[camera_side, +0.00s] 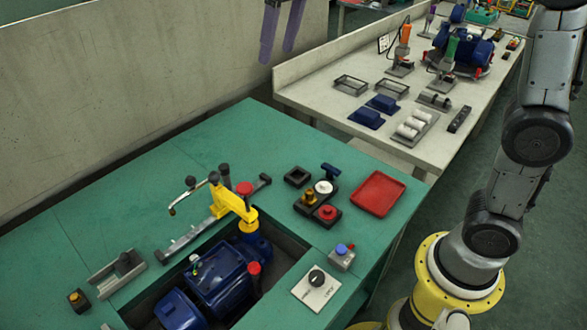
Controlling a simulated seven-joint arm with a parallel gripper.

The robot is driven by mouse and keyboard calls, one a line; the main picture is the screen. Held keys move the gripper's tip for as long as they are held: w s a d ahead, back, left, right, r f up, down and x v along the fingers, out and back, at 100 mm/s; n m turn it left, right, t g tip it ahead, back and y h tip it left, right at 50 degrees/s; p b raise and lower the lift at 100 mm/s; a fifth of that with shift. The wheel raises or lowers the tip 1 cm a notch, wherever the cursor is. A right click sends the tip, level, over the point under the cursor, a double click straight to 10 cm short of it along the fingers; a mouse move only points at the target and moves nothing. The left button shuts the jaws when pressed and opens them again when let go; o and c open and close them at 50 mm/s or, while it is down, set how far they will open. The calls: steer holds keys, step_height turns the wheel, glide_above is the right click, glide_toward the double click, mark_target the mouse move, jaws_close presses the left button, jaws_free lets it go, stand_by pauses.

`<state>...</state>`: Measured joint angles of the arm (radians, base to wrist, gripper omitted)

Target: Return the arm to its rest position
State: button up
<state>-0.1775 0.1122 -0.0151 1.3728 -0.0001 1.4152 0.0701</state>
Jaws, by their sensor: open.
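My gripper (278,54) shows at the top of the side view as two purple fingers pointing down. The fingers are apart with nothing between them. They appear in front of the pale wall, clear of the bench tops; the gripper's body is cut off by the top edge. My arm rises at the right and leaves the picture at the top. The blue pump (220,278) lies in a recess of the green bench (112,195), with a yellow bracket (231,204) over its far end.
A red tray (377,193) and a black block with knobs (318,209) stand on the green bench. A switch plate (316,287) sits near its front edge. The pale bench (297,92) behind carries blue parts, white cylinders and upright tools. Floor is free at the right.

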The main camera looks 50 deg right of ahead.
steer(key=s+d+t, duration=0.1)
steer(key=s+d, duration=0.3)
steer(key=s, duration=0.6)
steer(key=s+d+f+m+t, duration=0.1)
steer(key=s+d+f, duration=0.2)
steer(key=s+f, duration=1)
steer(key=shift+s+f+t+h, duration=0.3)
steer(key=shift+s+f, duration=0.1)
steer(key=shift+s, duration=0.05)
steer(key=shift+d, duration=0.1)
